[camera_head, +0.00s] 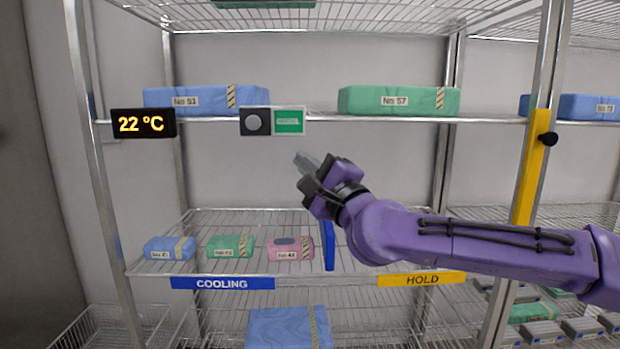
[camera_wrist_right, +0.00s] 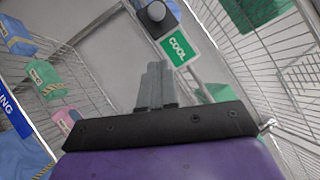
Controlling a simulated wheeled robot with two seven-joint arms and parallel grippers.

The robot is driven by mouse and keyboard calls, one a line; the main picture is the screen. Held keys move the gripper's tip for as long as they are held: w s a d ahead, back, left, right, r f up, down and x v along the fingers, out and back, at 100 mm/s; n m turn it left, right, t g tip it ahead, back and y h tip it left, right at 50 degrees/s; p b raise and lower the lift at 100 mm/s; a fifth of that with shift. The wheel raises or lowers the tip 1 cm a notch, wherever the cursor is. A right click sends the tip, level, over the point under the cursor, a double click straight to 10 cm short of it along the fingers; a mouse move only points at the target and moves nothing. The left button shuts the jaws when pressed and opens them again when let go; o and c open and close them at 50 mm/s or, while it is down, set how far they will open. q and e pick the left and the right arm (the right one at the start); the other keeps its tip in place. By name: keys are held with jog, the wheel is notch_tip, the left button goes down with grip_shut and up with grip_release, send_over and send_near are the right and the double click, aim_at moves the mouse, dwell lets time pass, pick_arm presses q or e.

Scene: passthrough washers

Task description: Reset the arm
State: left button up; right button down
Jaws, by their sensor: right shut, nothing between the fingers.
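My right arm, purple, reaches in from the right in the head view. Its gripper (camera_head: 307,163) is in front of the wire rack, below the upper shelf's edge and above the shelf marked COOLING and HOLD. In the right wrist view the two grey fingers (camera_wrist_right: 155,86) are together with nothing between them. They point toward a panel with a grey round knob (camera_head: 254,122) and a green label (camera_head: 289,121). In the wrist view the label (camera_wrist_right: 178,48) reads COOL. The fingertips appear apart from the panel. My left gripper is not in view.
A 22 °C display (camera_head: 143,123) hangs on the upper shelf edge. Blue (camera_head: 205,99) and green (camera_head: 398,100) wrapped packs lie on that shelf. Small blue, green and pink packs (camera_head: 291,249) sit below, left of a blue divider (camera_head: 328,245). A yellow post strip (camera_head: 531,168) carries a black knob.

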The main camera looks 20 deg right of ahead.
jog(key=shift+s+d+f, duration=0.15)
jog(key=shift+s+d, duration=0.05)
jog(key=shift+s, duration=0.25)
